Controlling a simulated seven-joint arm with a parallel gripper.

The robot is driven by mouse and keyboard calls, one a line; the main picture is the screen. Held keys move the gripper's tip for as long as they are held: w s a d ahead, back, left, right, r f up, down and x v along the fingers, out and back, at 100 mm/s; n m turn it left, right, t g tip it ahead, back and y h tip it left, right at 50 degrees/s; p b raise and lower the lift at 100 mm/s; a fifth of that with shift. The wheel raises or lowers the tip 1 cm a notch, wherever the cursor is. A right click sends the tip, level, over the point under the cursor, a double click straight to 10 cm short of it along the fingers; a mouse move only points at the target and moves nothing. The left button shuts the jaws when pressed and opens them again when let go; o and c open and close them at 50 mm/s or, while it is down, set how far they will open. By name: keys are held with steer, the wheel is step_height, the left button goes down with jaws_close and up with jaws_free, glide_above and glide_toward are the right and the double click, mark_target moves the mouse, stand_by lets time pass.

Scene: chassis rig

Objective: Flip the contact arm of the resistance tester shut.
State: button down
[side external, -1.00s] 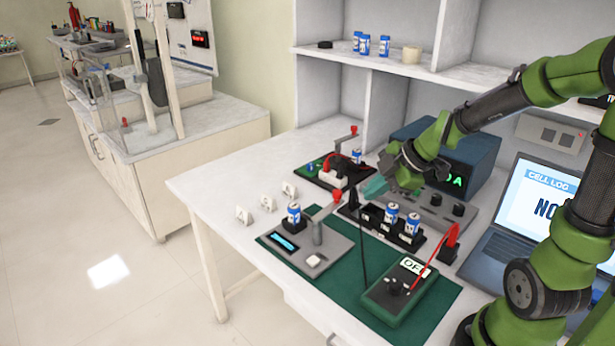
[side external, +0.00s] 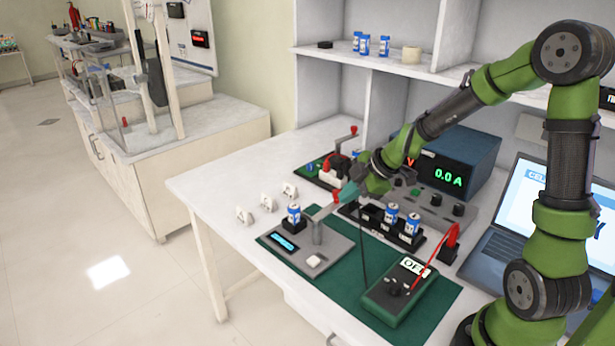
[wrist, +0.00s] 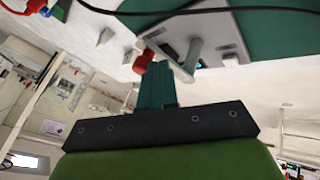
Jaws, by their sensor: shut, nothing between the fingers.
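The resistance tester (side external: 312,258) is a grey box with a blue display, on the green mat. A blue-and-white cell (side external: 293,215) stands upright in a black holder at its back left. The contact arm (side external: 322,211) is a grey bar on a post, slanting up and away from the cell to a red knob (side external: 336,197). My gripper (side external: 344,194) is shut and empty, its teal fingertips right beside the knob. In the wrist view the knob (wrist: 143,60) is just beyond the teal fingers (wrist: 157,78); I cannot tell whether they touch.
A black rack (side external: 388,226) with two cells stands right of the tester, and a green meter (side external: 400,293) with leads is in front. A power supply (side external: 455,160) reading 0.0 A stands behind.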

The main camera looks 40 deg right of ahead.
steer(key=shift+w+d+n, duration=0.15)
steer(key=shift+w+n, duration=0.2)
steer(key=shift+n, duration=0.15)
steer(key=w+a+n+g+y, duration=0.1)
steer(key=w+n, duration=0.3)
steer(key=w, duration=0.4)
steer(key=shift+a+n+g+y, duration=0.4)
steer(key=shift+a+y, duration=0.05)
steer(key=shift+y, duration=0.45)
steer(key=shift+s, duration=0.15)
steer(key=shift+s+a, duration=0.3)
steer(key=shift+s, duration=0.3)
